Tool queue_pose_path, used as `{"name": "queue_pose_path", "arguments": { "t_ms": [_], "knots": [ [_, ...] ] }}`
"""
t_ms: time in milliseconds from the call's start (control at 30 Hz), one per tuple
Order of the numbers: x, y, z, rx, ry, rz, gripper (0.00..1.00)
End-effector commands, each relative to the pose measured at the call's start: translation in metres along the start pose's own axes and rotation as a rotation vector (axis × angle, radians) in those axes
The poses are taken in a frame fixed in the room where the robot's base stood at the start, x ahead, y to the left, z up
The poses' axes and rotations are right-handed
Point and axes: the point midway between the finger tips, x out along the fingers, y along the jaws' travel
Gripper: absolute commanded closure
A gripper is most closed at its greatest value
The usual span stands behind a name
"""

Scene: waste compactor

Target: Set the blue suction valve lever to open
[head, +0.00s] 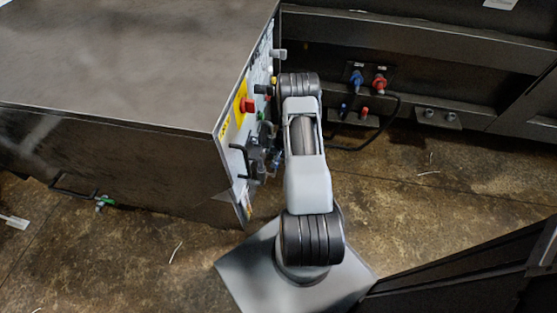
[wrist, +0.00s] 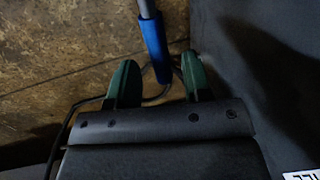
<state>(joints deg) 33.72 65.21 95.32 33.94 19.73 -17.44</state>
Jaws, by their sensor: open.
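The blue lever (wrist: 155,45), a blue sleeve on a grey metal stem, comes down from the top of the wrist view. Its lower end lies between the fingertips of my gripper (wrist: 158,60). My gripper is open, with one dark green finger on each side of the sleeve. The right finger looks closer to it; I cannot tell whether it touches. In the head view a small blue part (head: 277,158) shows beside my gripper (head: 262,158) at the panel, partly hidden by my arm. The valve body is not clear.
The control panel (head: 240,125) has a red button (head: 248,105) and several fittings on the cabinet (head: 120,60). Blue (head: 357,80) and red (head: 380,82) connectors sit on the back machine (head: 410,50), with a black cable (head: 385,125) looping below. Floor (head: 450,185) is open to the right.

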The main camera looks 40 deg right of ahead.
Motion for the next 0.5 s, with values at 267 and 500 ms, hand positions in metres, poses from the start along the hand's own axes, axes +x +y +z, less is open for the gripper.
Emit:
{"name": "queue_pose_path", "arguments": {
  "t_ms": [267, 500],
  "knots": [
    [0.0108, -0.0006, 0.0003, -0.001, 0.0, 0.0, 0.55],
    [0.0105, -0.0007, 0.0003, -0.001, 0.0, 0.0, 0.57]
  ]
}}
